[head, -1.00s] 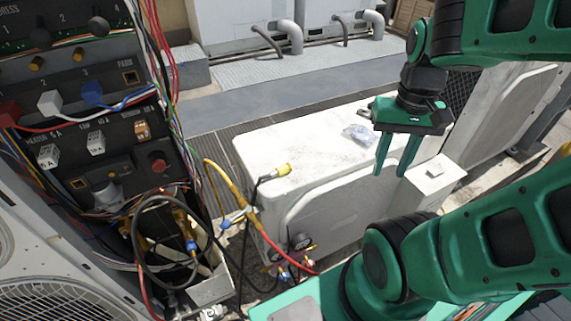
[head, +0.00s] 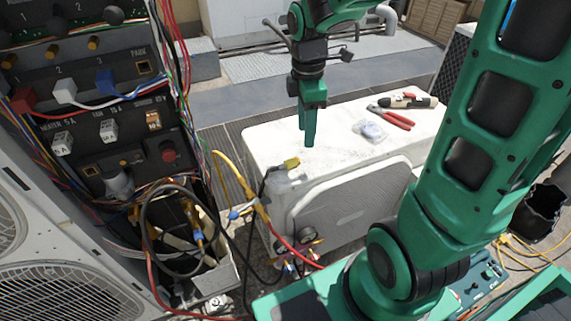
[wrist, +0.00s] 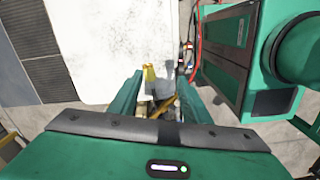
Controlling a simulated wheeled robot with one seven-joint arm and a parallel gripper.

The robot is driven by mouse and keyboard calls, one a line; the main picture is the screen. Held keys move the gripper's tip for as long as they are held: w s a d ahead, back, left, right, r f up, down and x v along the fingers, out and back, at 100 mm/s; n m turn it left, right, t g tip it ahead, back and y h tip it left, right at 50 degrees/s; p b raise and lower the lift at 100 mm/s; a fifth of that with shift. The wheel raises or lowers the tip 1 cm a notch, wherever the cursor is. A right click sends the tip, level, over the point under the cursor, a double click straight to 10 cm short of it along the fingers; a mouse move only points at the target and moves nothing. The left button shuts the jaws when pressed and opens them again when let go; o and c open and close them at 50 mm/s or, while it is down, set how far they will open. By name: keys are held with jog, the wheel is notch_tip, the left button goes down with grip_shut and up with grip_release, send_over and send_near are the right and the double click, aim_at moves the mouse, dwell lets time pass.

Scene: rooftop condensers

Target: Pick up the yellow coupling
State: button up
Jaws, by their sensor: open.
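The yellow coupling (head: 291,163) lies at the left end of the white condenser top (head: 262,142), on the end of a black hose. My gripper (head: 309,143) points down above the white top, a little right of and above the coupling in the head view. From that side its two fingers overlap. In the wrist view the fingers (wrist: 157,88) stand apart with nothing gripped. A yellow piece, apparently the coupling (wrist: 150,74), shows between and beyond them near the edge of the white top.
Red-handled pliers (head: 392,117), a marker-like tool (head: 407,101) and a clear bag (head: 370,131) lie right of my gripper on the white top. A control panel (head: 90,110) with many wires stands at left. Hoses and gauges (head: 300,240) hang at the front left.

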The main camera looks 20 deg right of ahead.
jog(key=w+a+f+n, duration=0.2)
jog(key=w+a+n, duration=0.1)
jog(key=a+n, duration=0.1)
send_over(284, 164)
notch_tip(284, 164, down, 4)
jog(key=shift+s+d, duration=0.1)
jog(key=shift+f, duration=3.1)
jog(key=shift+c, duration=0.6)
grip_shut()
